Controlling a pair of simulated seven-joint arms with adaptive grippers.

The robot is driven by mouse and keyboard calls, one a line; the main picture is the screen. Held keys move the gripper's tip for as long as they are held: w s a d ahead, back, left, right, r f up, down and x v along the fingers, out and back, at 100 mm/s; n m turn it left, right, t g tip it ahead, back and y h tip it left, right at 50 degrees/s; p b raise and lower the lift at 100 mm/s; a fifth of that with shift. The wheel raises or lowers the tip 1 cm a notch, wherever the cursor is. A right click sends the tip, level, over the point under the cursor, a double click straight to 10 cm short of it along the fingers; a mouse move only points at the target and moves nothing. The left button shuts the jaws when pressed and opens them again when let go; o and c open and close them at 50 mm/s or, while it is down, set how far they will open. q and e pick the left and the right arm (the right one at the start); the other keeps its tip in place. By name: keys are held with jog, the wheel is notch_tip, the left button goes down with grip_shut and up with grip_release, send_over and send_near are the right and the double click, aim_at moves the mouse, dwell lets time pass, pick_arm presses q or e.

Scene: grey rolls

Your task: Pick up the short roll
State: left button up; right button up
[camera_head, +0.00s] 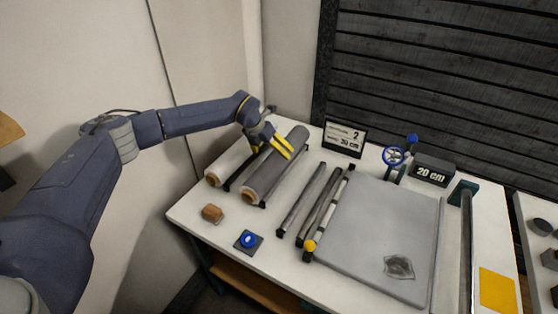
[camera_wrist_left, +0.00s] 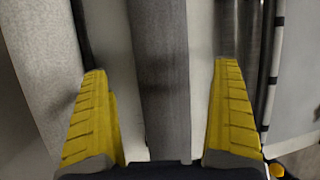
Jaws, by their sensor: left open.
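A thick dark grey roll (camera_head: 264,181) with a brown core end lies on the table at the left, beside a paler roll (camera_head: 226,166). I cannot tell for certain which is the short one. My left gripper (camera_head: 283,147), with yellow fingers, is open over the far half of the dark grey roll and hides part of it. In the left wrist view a grey roll (camera_wrist_left: 162,70) runs between the two yellow fingers, with a gap on each side. A paler roll (camera_wrist_left: 40,70) lies left of it. My right gripper is not in view.
Slim dark bars (camera_head: 303,200) lie right of the rolls, next to a grey board (camera_head: 375,230) with a crumpled clear piece. A brown block (camera_head: 212,213) and blue button (camera_head: 248,240) sit in front. Signs (camera_head: 344,138) and (camera_head: 434,170) stand behind.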

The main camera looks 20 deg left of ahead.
pick_arm(q)
jog(key=shift+x, duration=3)
jog(key=shift+s+d, duration=0.1)
jog(key=shift+d, duration=0.05)
jog(key=c, duration=1.7)
